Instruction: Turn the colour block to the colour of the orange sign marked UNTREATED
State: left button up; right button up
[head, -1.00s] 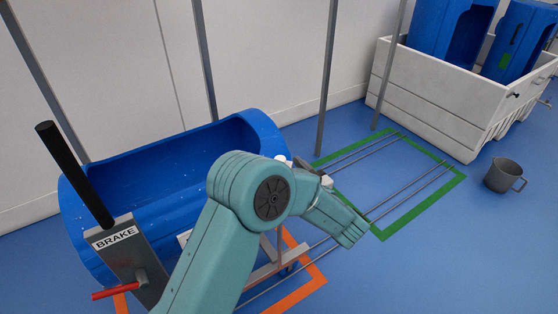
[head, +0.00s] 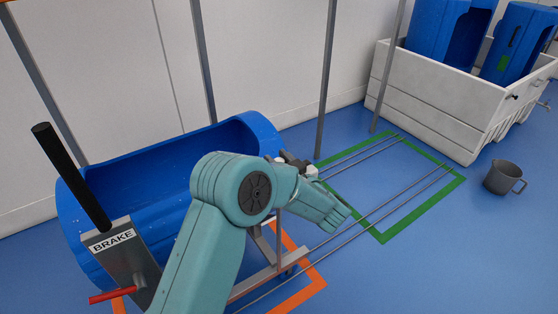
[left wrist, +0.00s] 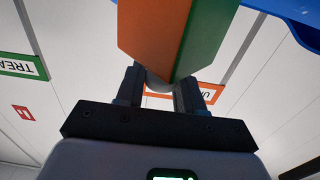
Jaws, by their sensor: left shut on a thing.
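The colour block (left wrist: 155,30) fills the top middle of the left wrist view, with an orange face on the left and a green face on the right. My left gripper (left wrist: 159,90) is shut at the block's near end, where a rounded grey piece shows between the fingers. An orange-edged sign (left wrist: 209,88), mostly hidden behind the fingers and block, shows the letter U. A green-edged sign (left wrist: 22,66) reading TREA… is at the left edge. In the head view my arm hides the block, and the fingertips cannot be made out. My right gripper is not in view.
A blue tub (head: 140,160) on a carrier stands at left, beside a BRAKE post with a black lever (head: 70,175) and red handle (head: 115,294). A green floor outline (head: 420,222) with rails lies right. A white crate (head: 430,95) and grey mug (head: 503,178) are beyond.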

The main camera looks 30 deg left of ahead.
pick_arm(q)
jog(key=shift+m+t, duration=0.3)
jog(key=shift+s+f+m+t+h, duration=0.1)
jog(key=shift+m+t+h, duration=0.75)
jog(key=shift+t, duration=0.35)
jog(key=shift+m+t+h+b, duration=0.45)
jog(key=shift+m+t+h, duration=0.4)
jog(key=shift+t, duration=0.25)
jog(key=m+t+h+b, duration=0.3)
jog(key=h, duration=0.1)
jog(key=shift+f+m+t, duration=0.1)
jog(key=shift+m+t, duration=0.2)
jog(key=shift+c, duration=0.4)
jog(key=shift+m+t+h+b, duration=0.4)
jog(key=shift+m+h+b, duration=0.2)
jog(key=shift+h, duration=0.5)
jog(key=shift+r, duration=0.3)
jog(key=o, duration=1)
jog(key=shift+c, duration=0.2)
